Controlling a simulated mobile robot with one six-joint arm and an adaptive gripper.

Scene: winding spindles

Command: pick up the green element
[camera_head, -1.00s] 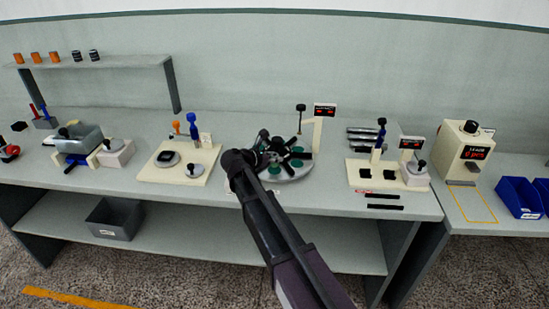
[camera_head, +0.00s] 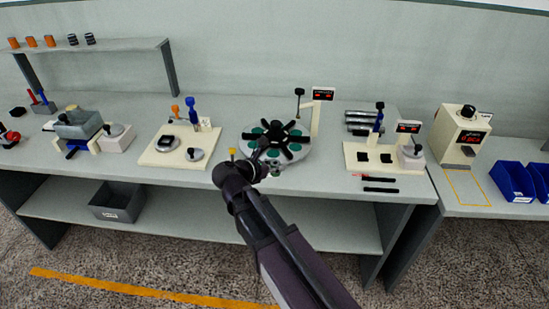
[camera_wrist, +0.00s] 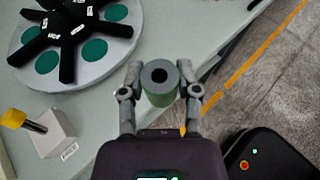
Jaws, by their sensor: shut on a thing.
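The green element (camera_wrist: 163,96) is a short cylinder with a grey top and a dark centre hole. My gripper (camera_wrist: 160,88) is shut on it in the wrist view, with one finger on each side. In the head view my gripper (camera_head: 268,168) is near the front edge of the bench, just in front of the round grey plate. The green element is small and hard to make out there.
The round plate (camera_wrist: 112,62) has a black spoked piece (camera_wrist: 75,28) and several green discs; it also shows in the head view (camera_head: 246,150). A white block (camera_wrist: 52,138) with a yellow-topped lever stands close by. A light fixture board (camera_head: 352,155) lies to the right.

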